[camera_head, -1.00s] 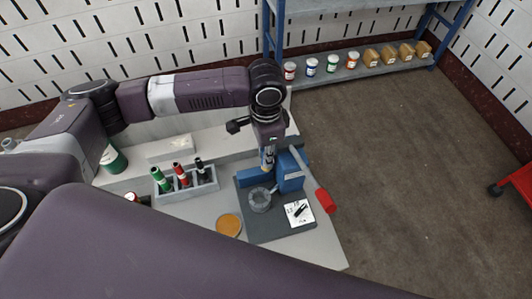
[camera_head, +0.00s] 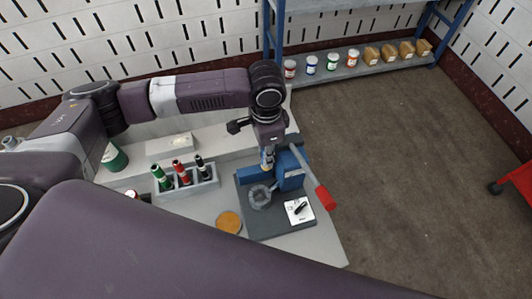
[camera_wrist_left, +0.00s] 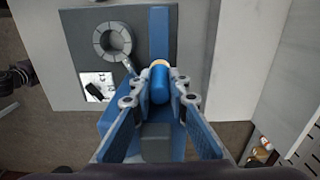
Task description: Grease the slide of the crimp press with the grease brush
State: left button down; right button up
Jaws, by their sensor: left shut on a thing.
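The crimp press has a dark base plate (camera_head: 262,222), a blue body (camera_head: 291,170) and a lever with a red grip (camera_head: 326,199). A grey segmented ring (camera_head: 260,197) sits on the plate; it also shows in the left wrist view (camera_wrist_left: 113,41). A blue bar (camera_wrist_left: 158,32) runs beside the ring, likely the slide. My left gripper (camera_head: 266,160) is above the press. Its fingers (camera_wrist_left: 160,93) are shut on a blue-handled tool (camera_wrist_left: 161,88), likely the grease brush, with a pale collar at its far end. Its tip is hidden, so I cannot tell whether it touches the bar. My right gripper is not in view.
A grey holder (camera_head: 190,190) with green, red and black-handled tools stands left of the press. An orange-brown round dish (camera_head: 229,222) lies in front of it. A white card (camera_head: 299,210) lies on the press plate. A shelf (camera_head: 350,70) with jars and boxes stands behind.

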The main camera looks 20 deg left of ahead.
pick_arm(q)
jog(key=shift+s+a, duration=0.1)
jog(key=shift+s+a+p, duration=0.3)
jog(key=shift+p, duration=0.25)
jog(key=shift+s+a+f, duration=0.2)
jog(key=shift+s+a, duration=0.05)
jog(key=shift+a, duration=0.15)
jog(key=shift+s+a+p, duration=0.55)
jog(key=shift+a+p, duration=0.25)
jog(key=shift+p, duration=0.3)
jog(key=shift+s+a+r+p, duration=0.25)
jog(key=shift+s+a+p, duration=0.1)
jog(key=shift+a+p, duration=0.35)
jog(key=shift+s+a, duration=0.1)
jog(key=shift+a+p, duration=0.1)
jog(key=shift+p, duration=0.2)
